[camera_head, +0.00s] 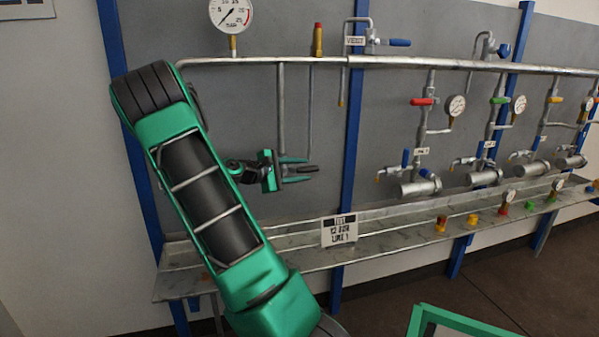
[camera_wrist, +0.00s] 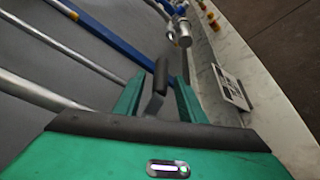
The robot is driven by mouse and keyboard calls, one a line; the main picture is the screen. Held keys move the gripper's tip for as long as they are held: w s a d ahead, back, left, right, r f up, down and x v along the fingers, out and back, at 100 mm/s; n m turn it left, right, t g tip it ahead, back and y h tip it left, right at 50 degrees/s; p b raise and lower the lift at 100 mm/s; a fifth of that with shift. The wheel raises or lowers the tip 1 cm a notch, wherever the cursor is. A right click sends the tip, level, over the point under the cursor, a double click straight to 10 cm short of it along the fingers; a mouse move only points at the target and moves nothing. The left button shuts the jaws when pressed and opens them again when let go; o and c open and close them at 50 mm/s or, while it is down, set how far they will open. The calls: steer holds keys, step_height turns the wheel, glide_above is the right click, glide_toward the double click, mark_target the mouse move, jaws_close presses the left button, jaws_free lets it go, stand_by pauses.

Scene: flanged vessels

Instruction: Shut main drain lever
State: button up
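A dark-handled lever with a bent grey stem (camera_wrist: 161,76) shows between my fingers in the wrist view; I take it as the main drain lever. In the head view its dark end (camera_head: 308,168) pokes out past my fingertips, below the vertical pipe (camera_head: 281,110) from the header. My gripper (camera_head: 295,170) is open around the lever, one green finger on each side. In the wrist view my gripper (camera_wrist: 160,98) shows gaps between lever and fingers. The valve body and the lever's pivot are largely hidden.
The header pipe (camera_head: 300,62) runs above my gripper, with a gauge (camera_head: 232,14) and a blue-handled vent valve (camera_head: 398,42). A test sign (camera_head: 340,231) stands on the bench ledge (camera_head: 290,258) below. Branch lines with a red-handled valve (camera_head: 422,101) are at right.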

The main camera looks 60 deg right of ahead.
steer(key=v, duration=0.9)
steer(key=shift+w+a, duration=0.25)
steer(key=shift+a, duration=0.1)
steer(key=s+a+f+m+t+y, duration=0.3)
steer(key=s+a+f+m+y, duration=0.25)
steer(key=s+a+y, duration=0.2)
steer(key=s+a+m+t+y, duration=0.1)
steer(key=s+a+y, duration=0.2)
steer(key=a, duration=0.9)
steer(key=s+a+m+t+y, duration=0.1)
steer(key=s+a+t+y, duration=0.1)
steer(key=s+a+y, duration=0.2)
steer(key=s+a, duration=0.3)
steer(key=a, duration=0.5)
steer(key=shift+s+a+f+t, duration=0.2)
steer(key=shift+s+f+t, duration=0.1)
steer(key=shift+s, duration=0.1)
